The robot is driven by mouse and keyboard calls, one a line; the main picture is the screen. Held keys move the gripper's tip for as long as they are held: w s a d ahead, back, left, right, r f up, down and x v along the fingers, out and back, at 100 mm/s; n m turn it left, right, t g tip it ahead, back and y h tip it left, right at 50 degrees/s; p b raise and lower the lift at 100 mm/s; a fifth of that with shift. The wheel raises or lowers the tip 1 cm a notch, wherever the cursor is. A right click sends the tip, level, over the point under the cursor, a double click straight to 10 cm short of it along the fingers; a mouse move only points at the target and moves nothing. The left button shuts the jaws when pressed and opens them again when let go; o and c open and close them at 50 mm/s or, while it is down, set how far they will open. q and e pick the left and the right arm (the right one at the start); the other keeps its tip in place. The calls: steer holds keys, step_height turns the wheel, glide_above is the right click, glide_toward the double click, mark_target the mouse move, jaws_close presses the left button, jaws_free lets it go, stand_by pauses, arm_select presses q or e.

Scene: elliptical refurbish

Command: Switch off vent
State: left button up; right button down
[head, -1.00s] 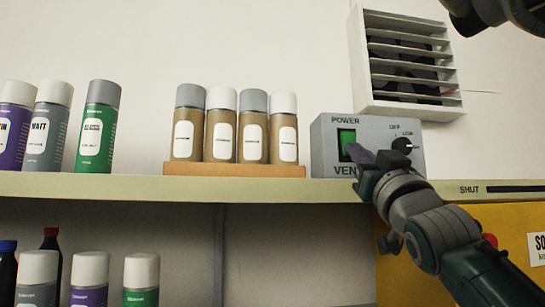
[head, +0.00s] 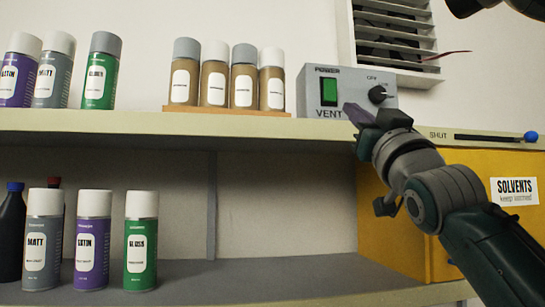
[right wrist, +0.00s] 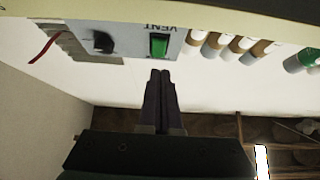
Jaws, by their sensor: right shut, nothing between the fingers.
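The vent control box (head: 349,93) is a grey box on the upper shelf, marked POWER and VENT. It has a green rocker switch (head: 329,92) on its left and a black knob (head: 378,94) marked OFF and LOW on its right. The right wrist view shows the box inverted, with the green switch (right wrist: 159,45) and knob (right wrist: 103,42). My right gripper (head: 351,111) is shut and empty, its purple fingertips in front of the box's lower part, below and right of the switch. In the wrist view the fingertips (right wrist: 160,74) appear just below the switch; contact cannot be told.
A slatted white vent (head: 395,40) is on the wall above the box. Tan cans (head: 212,84) stand on a wooden block left of it. A yellow solvents cabinet (head: 470,170) sits under the shelf (head: 240,124) at right. Several cans stand below left.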

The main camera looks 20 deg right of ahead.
arm_select(q)
step_height(320, 180, down, 3)
steer(key=shift+w+f+b, duration=0.1)
steer(key=shift+f+b, duration=0.05)
steer(key=shift+b, duration=0.85)
arm_select(e)
steer(key=f, duration=0.1)
steer(key=s+f, duration=0.2)
steer(key=shift+s+a+f, duration=0.1)
steer(key=shift+a+f, duration=0.05)
steer(key=shift+a, duration=0.1)
